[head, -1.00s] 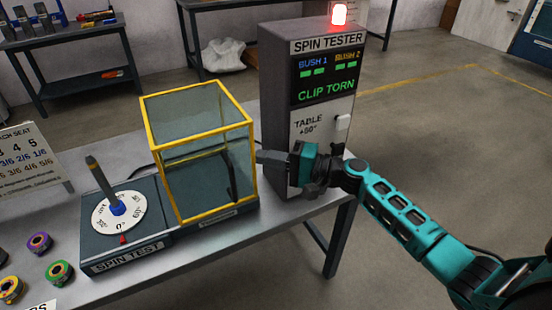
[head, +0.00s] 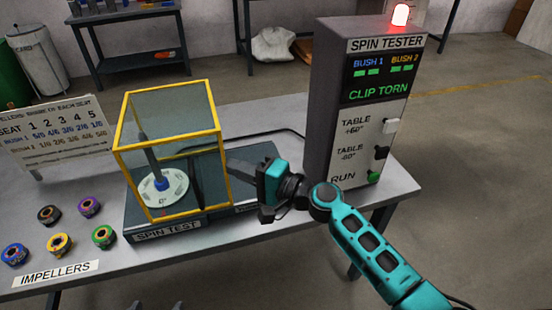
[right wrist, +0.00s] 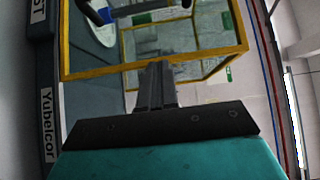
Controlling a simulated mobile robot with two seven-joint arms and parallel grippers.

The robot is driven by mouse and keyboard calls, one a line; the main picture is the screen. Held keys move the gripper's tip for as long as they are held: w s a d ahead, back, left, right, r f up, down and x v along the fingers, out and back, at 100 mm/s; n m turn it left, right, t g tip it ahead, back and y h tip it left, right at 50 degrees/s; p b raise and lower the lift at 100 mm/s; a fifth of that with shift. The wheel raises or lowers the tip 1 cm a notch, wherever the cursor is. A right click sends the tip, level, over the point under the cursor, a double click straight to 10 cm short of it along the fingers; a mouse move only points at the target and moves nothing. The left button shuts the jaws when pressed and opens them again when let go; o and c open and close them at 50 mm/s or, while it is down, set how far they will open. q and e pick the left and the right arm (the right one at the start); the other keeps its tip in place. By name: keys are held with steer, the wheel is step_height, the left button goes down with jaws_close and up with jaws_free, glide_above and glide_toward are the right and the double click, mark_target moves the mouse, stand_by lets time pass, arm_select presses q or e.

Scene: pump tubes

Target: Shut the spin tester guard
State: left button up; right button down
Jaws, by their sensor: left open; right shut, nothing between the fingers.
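The spin tester guard (head: 170,140), a clear box with a yellow frame, stands on the dark spin test base (head: 245,158) at its left end. It encloses the white dial (head: 160,190) and the upright dark post (head: 151,155). My right gripper (head: 232,166) is shut and empty at the guard's right side. In the right wrist view its shut fingers (right wrist: 157,75) are at the guard's yellow lower frame (right wrist: 95,72); whether they touch cannot be told. My left gripper (head: 157,305) shows only its parted fingertips at the bottom edge of the head view.
The spin tester cabinet (head: 345,70) stands right of the base, its red lamp (head: 400,15) lit and its screen reading "CLIP TORN". Several impellers (head: 60,243) lie on the table at the left, near a seat sign (head: 55,130). The base's right part is uncovered.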

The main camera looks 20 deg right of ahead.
mark_target(198, 173)
steer(key=a, duration=0.7)
arm_select(q)
steer(key=shift+s+f, duration=0.2)
arm_select(e)
steer(key=shift+s+a, duration=0.15)
arm_select(q)
steer(key=shift+d, duration=0.15)
arm_select(e)
steer(key=shift+a, duration=0.1)
arm_select(q)
steer(key=shift+s, duration=0.1)
arm_select(e)
steer(key=shift+s, duration=0.15)
